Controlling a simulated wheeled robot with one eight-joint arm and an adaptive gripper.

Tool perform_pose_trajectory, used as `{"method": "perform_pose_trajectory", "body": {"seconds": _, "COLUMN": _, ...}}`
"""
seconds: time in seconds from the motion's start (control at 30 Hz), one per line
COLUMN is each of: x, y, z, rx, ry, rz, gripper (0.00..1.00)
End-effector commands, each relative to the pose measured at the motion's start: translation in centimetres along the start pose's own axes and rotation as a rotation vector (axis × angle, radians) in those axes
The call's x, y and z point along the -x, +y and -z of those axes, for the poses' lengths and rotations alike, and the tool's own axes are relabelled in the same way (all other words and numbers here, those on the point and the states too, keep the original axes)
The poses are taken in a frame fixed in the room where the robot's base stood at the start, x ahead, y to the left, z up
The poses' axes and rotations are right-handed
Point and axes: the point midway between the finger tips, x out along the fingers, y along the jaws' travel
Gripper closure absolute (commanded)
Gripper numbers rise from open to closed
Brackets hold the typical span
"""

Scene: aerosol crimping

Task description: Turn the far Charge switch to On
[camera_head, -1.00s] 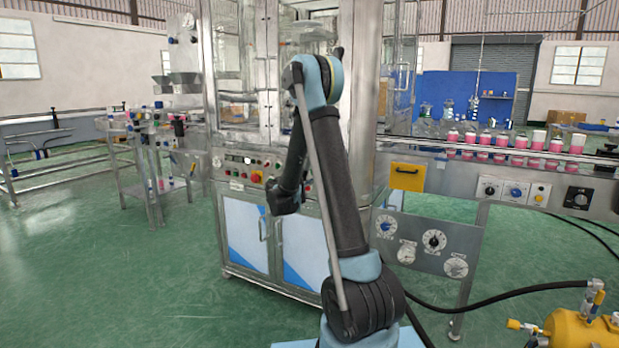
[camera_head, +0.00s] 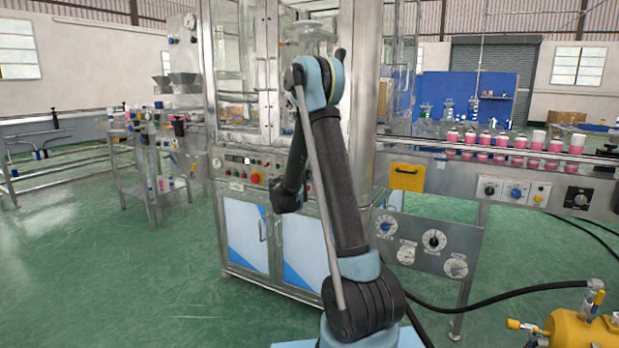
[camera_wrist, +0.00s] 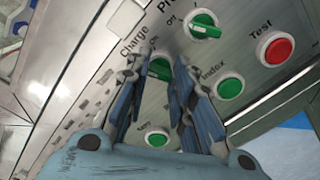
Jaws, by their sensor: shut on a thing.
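The green Charge switch (camera_wrist: 159,69) sits on the grey control panel in the wrist view, beside the printed word Charge. My gripper (camera_wrist: 161,62) is around it, with one finger on each side, shut on its knob. The fingers hide part of the knob and its labels, so I cannot tell which way it points. In the head view the panel (camera_head: 236,172) is on the front of the glass-walled machine. My arm covers part of that panel, and the gripped switch cannot be made out there.
Beside the Charge switch are another green switch (camera_wrist: 203,25), a red Test button (camera_wrist: 275,49), and green buttons, one labelled Index (camera_wrist: 230,87). A bottle conveyor (camera_head: 500,160) runs to the right. A yellow tank (camera_head: 580,330) stands at lower right. Open green floor lies left.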

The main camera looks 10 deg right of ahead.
Motion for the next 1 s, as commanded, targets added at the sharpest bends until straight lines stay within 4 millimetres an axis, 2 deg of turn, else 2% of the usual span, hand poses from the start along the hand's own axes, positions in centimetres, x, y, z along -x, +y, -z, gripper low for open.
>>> {"method": "perform_pose_trajectory", "body": {"seconds": 0.37, "x": 0.18, "y": -0.2, "z": 0.17, "rx": -0.18, "ry": 0.003, "rz": 0.006, "gripper": 1.0}}
{"method": "perform_pose_trajectory", "body": {"seconds": 1.0, "x": 0.24, "y": -0.03, "z": 0.3, "rx": -0.763, "ry": 0.006, "rz": 0.006, "gripper": 1.0}}
